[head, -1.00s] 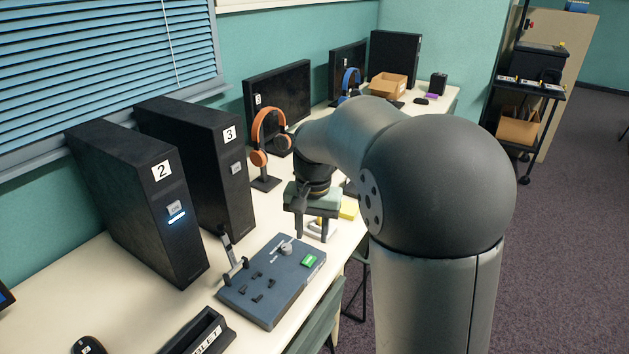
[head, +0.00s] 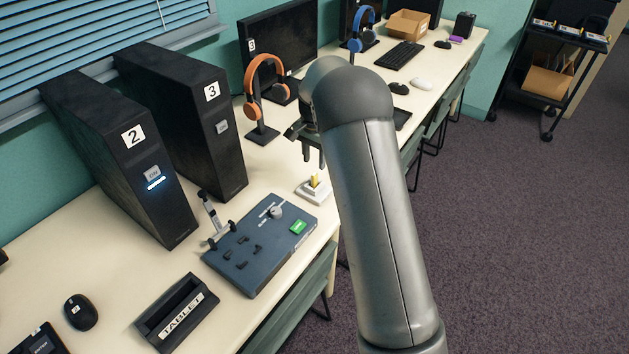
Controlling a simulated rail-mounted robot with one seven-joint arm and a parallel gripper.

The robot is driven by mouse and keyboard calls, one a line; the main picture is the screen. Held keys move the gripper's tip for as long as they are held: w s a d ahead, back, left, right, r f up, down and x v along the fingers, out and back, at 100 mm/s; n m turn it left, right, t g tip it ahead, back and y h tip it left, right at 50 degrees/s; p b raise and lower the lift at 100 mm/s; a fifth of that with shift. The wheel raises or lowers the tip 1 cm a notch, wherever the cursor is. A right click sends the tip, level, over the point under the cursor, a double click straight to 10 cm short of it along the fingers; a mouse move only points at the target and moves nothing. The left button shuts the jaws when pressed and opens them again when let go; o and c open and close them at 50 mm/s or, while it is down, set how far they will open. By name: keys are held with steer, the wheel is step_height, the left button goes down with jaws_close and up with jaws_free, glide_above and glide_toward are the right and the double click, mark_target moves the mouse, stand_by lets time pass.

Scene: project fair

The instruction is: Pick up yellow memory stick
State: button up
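The yellow memory stick (head: 315,181) stands upright in a small white holder (head: 312,193) on the desk, just behind the dark blue-grey board. My gripper (head: 313,156) hangs above and slightly behind the stick in the picture, fingers pointing down. Its two fingers are apart with a gap between them, and nothing shows in the gap. My arm hides part of the gripper and the desk to its right.
The grey board (head: 259,249) with a green tag lies in front of the holder. Orange headphones (head: 264,75) on a stand are behind left, with computer tower 3 (head: 190,130) to the left.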

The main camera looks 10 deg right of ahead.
mark_target(314, 174)
steer(key=shift+s+f+p, duration=0.15)
steer(key=shift+f+p, duration=0.1)
steer(key=shift+f, duration=1.5)
steer(key=shift+s+f+p, duration=0.1)
steer(key=shift+f+p, duration=0.1)
steer(key=shift+f, duration=1.55)
jaws_close()
